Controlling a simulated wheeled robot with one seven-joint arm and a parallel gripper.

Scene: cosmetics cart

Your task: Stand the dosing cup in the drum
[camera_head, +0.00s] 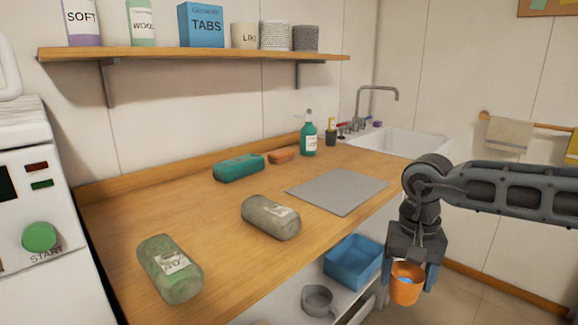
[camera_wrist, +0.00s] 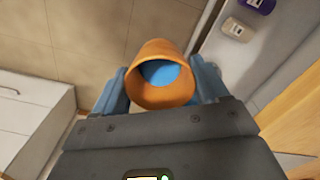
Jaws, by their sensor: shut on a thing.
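The orange dosing cup (camera_head: 405,291) hangs between the fingers of my gripper (camera_head: 407,272), beside the front of the counter at the lower right. My gripper is shut on it. The cup looks roughly upright, with something blue inside. In the wrist view the dosing cup (camera_wrist: 140,92) shows its open mouth to the camera, between the blue fingers of my gripper (camera_wrist: 162,88). I cannot make out the drum in either view. A white machine (camera_head: 22,190) with a green START button stands at the left edge, only partly in view.
The wooden counter (camera_head: 110,218) holds two bottles lying down, a teal container, a green bottle and a grey mat (camera_head: 338,190). Open floor lies to the right.

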